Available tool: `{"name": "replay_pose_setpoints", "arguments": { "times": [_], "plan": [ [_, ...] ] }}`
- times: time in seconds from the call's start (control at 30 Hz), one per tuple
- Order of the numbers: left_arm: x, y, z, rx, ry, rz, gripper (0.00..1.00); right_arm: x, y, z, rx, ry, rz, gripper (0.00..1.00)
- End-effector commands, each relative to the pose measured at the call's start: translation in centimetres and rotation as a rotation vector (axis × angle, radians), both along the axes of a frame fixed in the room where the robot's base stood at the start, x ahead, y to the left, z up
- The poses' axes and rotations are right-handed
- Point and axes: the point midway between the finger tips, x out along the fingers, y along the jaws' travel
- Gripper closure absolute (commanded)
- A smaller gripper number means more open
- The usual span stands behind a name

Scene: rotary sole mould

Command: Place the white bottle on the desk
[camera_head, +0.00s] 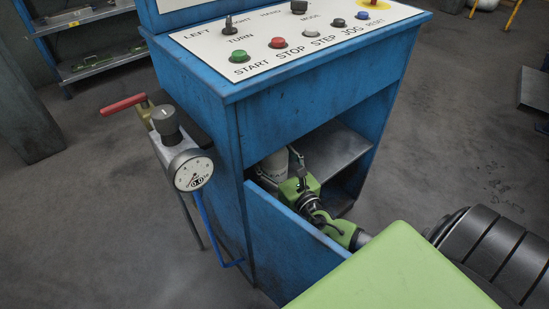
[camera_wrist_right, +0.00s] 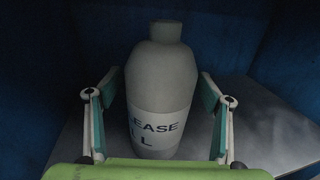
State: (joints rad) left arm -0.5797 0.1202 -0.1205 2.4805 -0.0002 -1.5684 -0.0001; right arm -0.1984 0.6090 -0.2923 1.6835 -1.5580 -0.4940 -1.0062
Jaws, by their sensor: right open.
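The white bottle (camera_wrist_right: 162,85) stands upright on a grey shelf (camera_wrist_right: 270,125) inside a dark blue compartment, its label partly reading "EASE". In the head view the bottle (camera_head: 271,166) is partly hidden by the cabinet and my right gripper. My right gripper (camera_head: 297,160) reaches into the open cabinet. In the right wrist view the fingers of my right gripper (camera_wrist_right: 158,78) are open, one on each side of the bottle; I cannot tell whether they touch it. My left gripper is not in view. I cannot identify the desk for certain.
The blue cabinet (camera_head: 275,115) has a control panel with several buttons (camera_head: 279,42) above the opening. Its front panel (camera_head: 290,235) stands below my right arm. A pressure gauge (camera_head: 193,171) and a red lever (camera_head: 123,104) stick out at the left.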

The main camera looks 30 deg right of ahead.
Motion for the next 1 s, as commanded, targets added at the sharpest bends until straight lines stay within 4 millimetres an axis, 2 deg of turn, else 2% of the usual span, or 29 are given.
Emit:
{"name": "replay_pose_setpoints", "arguments": {
  "times": [0.13,0.27,0.5,0.7,0.83,1.0],
  "plan": [
    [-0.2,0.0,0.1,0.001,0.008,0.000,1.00,-0.1,0.0,0.1,0.000,0.001,0.000,0.27],
    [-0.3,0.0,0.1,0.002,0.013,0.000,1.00,-1.8,0.2,0.0,-0.002,0.003,0.001,0.27],
    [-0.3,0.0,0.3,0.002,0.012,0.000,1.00,-6.8,0.8,0.0,0.000,0.005,0.002,0.27],
    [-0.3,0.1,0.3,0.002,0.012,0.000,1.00,-10.2,1.2,0.0,0.000,0.003,0.002,0.27],
    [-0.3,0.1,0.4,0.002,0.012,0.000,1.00,-11.5,1.3,0.1,0.000,0.002,0.001,0.27],
    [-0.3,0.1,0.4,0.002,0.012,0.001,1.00,-11.9,1.4,0.2,0.000,-0.001,0.001,0.27]
  ]
}}
